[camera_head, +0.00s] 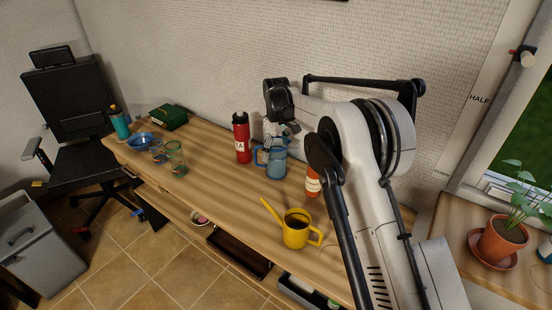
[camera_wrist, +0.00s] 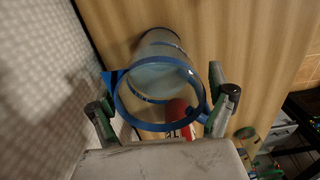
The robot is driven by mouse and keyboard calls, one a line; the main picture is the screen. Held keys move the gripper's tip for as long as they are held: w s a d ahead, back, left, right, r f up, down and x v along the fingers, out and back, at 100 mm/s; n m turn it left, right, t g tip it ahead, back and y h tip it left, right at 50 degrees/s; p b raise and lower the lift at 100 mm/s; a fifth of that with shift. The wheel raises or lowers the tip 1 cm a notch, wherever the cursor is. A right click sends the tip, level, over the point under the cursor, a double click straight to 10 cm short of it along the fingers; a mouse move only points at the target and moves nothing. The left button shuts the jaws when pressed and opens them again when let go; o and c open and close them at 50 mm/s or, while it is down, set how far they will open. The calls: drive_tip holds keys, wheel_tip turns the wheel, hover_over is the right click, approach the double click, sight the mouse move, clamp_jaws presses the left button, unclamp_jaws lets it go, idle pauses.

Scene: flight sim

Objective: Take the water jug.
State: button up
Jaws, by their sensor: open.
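The water jug (camera_head: 272,160) is clear with blue trim and stands upright on the wooden desk near the wall. Its blue handle is on its left side in the head view. My gripper (camera_head: 284,130) is open and just above the jug. In the wrist view, the jug (camera_wrist: 160,75) lies between the two spread fingers of my gripper (camera_wrist: 164,98), with its blue rim towards the camera. I cannot tell whether either finger touches it.
A red bottle (camera_head: 241,138) stands close to the jug's left. A red-orange bottle (camera_head: 313,184) is at its right, partly hidden by my arm. A yellow watering can (camera_head: 297,234) stands in front. Glasses (camera_head: 176,160) and a blue bowl (camera_head: 142,139) are farther left.

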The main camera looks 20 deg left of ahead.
drive_tip(key=c, duration=1.8)
drive_tip(key=shift+r, duration=0.1)
